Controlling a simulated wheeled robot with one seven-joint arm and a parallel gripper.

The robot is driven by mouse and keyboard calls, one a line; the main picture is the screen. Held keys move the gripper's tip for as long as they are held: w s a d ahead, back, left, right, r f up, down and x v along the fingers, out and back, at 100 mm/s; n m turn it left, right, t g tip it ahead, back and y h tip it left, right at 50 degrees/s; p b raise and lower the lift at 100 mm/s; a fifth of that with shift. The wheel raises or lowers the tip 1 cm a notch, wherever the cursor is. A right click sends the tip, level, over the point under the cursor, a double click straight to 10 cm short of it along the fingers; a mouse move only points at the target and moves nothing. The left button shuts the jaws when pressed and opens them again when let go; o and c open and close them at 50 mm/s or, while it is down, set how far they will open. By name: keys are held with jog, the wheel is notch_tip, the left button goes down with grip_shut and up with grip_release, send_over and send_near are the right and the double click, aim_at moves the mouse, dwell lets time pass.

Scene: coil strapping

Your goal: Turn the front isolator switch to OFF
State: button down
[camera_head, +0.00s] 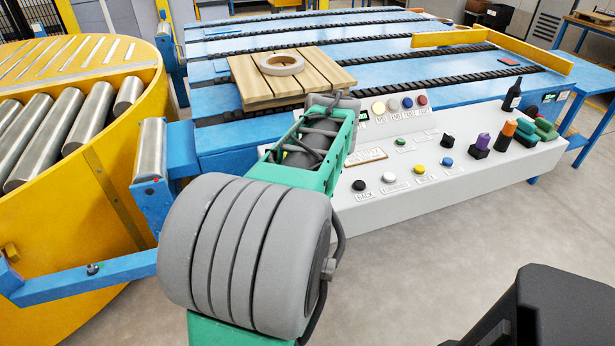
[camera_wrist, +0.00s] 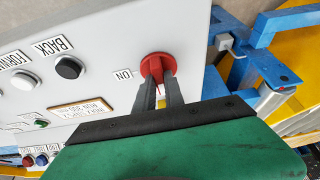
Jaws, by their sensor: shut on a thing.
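The red isolator switch (camera_wrist: 152,65) shows in the wrist view on the white panel (camera_wrist: 105,30), beside a label that seems to read ON. My gripper (camera_wrist: 158,80) has its two dark fingers on either side of the red knob, shut on it. The fingers cover part of the knob, so its exact angle is hard to read. In the head view the white control panel (camera_head: 440,205) shows, but the switch and my gripper are hidden behind my own green and grey arm.
Black (camera_wrist: 69,68) and white (camera_wrist: 24,81) buttons sit left of the switch in the wrist view. A wooden pallet with a ring (camera_head: 282,63) lies on the blue conveyor (camera_head: 215,100).

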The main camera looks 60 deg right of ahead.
jog(key=c, duration=1.4)
grip_release()
jog(key=shift+c, duration=0.2)
jog(key=p+v, duration=0.1)
jog(key=v, duration=0.6)
jog(key=shift+r, duration=0.35)
jog(key=shift+s+a, duration=0.1)
jog(key=shift+a, duration=0.05)
